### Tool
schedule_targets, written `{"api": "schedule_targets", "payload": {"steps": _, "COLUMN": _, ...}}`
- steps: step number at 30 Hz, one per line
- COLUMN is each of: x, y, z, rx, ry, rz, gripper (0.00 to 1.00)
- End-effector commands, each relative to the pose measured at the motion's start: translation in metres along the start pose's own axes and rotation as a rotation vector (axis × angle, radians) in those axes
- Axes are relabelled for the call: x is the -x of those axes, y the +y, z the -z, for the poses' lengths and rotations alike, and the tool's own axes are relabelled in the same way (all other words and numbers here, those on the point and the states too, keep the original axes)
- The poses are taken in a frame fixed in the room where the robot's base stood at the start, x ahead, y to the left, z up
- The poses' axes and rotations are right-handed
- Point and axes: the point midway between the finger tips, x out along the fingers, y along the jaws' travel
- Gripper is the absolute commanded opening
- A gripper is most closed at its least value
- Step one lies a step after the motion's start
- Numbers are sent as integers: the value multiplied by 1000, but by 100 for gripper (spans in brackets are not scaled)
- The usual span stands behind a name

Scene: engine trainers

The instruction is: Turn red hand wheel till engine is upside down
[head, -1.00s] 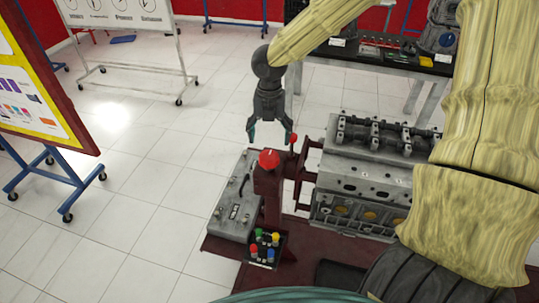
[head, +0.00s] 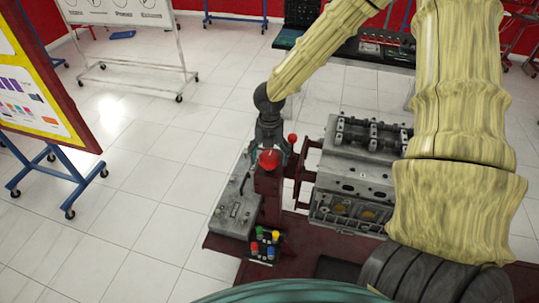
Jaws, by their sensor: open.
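The red hand wheel (head: 269,160) shows as a red hub on top of the dark red stand post (head: 268,190). A smaller red knob (head: 292,138) stands just to its right. The grey engine block (head: 358,172) sits to the right on the dark red stand, with its shafts and rocker parts facing up. My gripper (head: 270,158) is just behind and above the hub, pointing down, with its fingers spread to either side of it. The fingertips are partly hidden, and I cannot tell whether they touch the wheel.
A grey panel (head: 233,215) lies left of the post. A small tray with coloured bottles (head: 265,246) is in front. A poster board (head: 40,90) stands at left, a whiteboard (head: 125,40) and a workbench (head: 365,50) behind.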

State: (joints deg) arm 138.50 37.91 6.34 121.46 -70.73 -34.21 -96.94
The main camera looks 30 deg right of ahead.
Motion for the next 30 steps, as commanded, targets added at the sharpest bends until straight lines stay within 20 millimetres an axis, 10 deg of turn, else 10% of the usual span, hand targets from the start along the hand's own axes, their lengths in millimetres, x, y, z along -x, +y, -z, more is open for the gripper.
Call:
{"api": "schedule_targets", "payload": {"steps": 11, "x": -4, "y": 0, "z": 0, "rx": 0, "ry": 0, "rz": 0, "gripper": 79}}
{"api": "schedule_targets", "payload": {"steps": 19, "x": -4, "y": 0, "z": 0, "rx": 0, "ry": 0, "rz": 0, "gripper": 36}}
{"api": "schedule_targets", "payload": {"steps": 30, "x": -4, "y": -1, "z": 0, "rx": -37, "ry": -1, "rz": 3, "gripper": 34}}
